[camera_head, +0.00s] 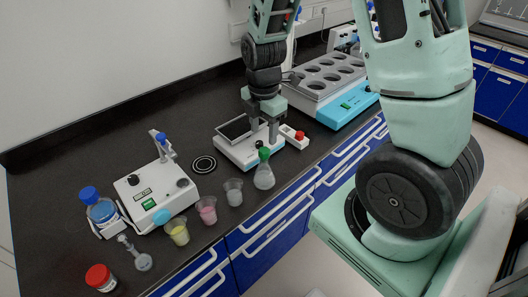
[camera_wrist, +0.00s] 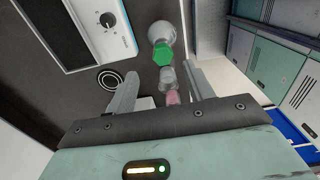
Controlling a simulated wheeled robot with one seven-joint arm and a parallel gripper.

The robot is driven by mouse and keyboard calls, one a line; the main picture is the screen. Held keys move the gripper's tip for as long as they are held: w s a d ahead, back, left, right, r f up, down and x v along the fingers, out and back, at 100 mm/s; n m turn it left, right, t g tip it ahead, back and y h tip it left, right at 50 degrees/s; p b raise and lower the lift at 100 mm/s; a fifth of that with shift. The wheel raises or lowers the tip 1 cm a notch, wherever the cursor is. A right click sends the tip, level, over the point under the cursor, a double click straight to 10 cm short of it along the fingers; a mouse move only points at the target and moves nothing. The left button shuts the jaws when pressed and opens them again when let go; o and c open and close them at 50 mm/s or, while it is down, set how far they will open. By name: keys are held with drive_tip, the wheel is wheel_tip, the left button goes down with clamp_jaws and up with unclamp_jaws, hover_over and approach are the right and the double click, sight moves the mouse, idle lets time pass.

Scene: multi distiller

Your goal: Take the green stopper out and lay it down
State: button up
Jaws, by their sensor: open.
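The green stopper (camera_head: 264,154) sits in the neck of a clear flask (camera_head: 264,178) that stands upright near the counter's front edge. In the wrist view the green stopper (camera_wrist: 162,53) and the flask (camera_wrist: 162,31) appear just beyond the fingertips, roughly in line with the gap between them. My gripper (camera_head: 264,131) is open and empty, pointing down close behind and above the stopper in the head view. Its two fingers (camera_wrist: 162,73) are spread apart in the wrist view and do not appear to touch the stopper.
A white balance (camera_head: 240,150) is behind the flask. Cups with clear (camera_head: 233,192), pink (camera_head: 207,210) and yellow (camera_head: 178,231) contents stand to the left. A white stirrer (camera_head: 150,195), blue-capped bottle (camera_head: 101,208) and red-capped jar (camera_head: 100,277) are farther left. A multi-well unit (camera_head: 335,85) stands behind right.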

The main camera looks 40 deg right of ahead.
sight(264, 150)
drive_tip(key=shift+s+f+p, duration=0.2)
drive_tip(key=shift+f+p, duration=0.65)
drive_tip(key=shift+f, duration=2.2)
drive_tip(key=c, duration=1)
